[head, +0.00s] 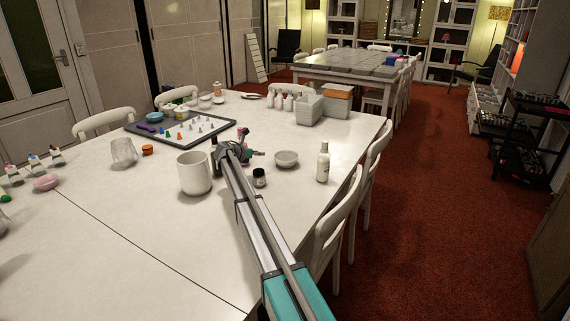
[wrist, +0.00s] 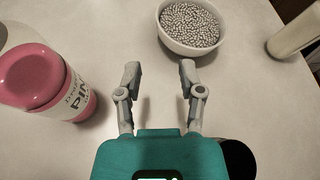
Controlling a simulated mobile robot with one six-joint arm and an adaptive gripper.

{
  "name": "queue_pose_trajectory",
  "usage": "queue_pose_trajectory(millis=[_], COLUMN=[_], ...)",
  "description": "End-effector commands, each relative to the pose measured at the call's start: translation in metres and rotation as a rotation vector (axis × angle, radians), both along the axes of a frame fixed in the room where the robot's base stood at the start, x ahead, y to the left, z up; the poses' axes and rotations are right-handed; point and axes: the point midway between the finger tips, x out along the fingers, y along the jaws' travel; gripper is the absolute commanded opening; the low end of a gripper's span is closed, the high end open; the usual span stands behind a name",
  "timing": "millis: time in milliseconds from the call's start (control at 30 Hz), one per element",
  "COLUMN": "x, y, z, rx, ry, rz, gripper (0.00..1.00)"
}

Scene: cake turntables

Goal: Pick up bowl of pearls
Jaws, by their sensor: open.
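The bowl of pearls (wrist: 191,25) is a small white bowl filled with silvery pearls. It stands upright on the white table, ahead of my gripper in the wrist view. In the head view the bowl (head: 287,159) shows to the right of my gripper. My gripper (wrist: 159,75) is open, its two fingers spread apart with bare table between them. The bowl is beyond the fingertips, slightly to the right, and not between them. In the head view my gripper (head: 237,152) is partly hidden by my arm.
A pink-lidded jar (wrist: 45,85) stands close left of my fingers. A white bottle (head: 323,162) stands right of the bowl. A dark jar (head: 259,178) is near my arm, and a large white pot (head: 194,173) stands left. A tray (head: 180,130) with several small coloured pieces lies behind.

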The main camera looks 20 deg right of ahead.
Motion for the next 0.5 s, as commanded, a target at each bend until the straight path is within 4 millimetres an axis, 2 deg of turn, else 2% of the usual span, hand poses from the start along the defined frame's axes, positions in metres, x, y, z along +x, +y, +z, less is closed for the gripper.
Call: queue_pose_trajectory(millis=[267, 500], x=[0.004, 0.016], y=[0.000, -0.024], z=[-0.004, -0.017], rx=[0.002, 0.002], ry=[-0.002, -0.001], rz=[0.005, 0.005], gripper=[0.50, 0.50])
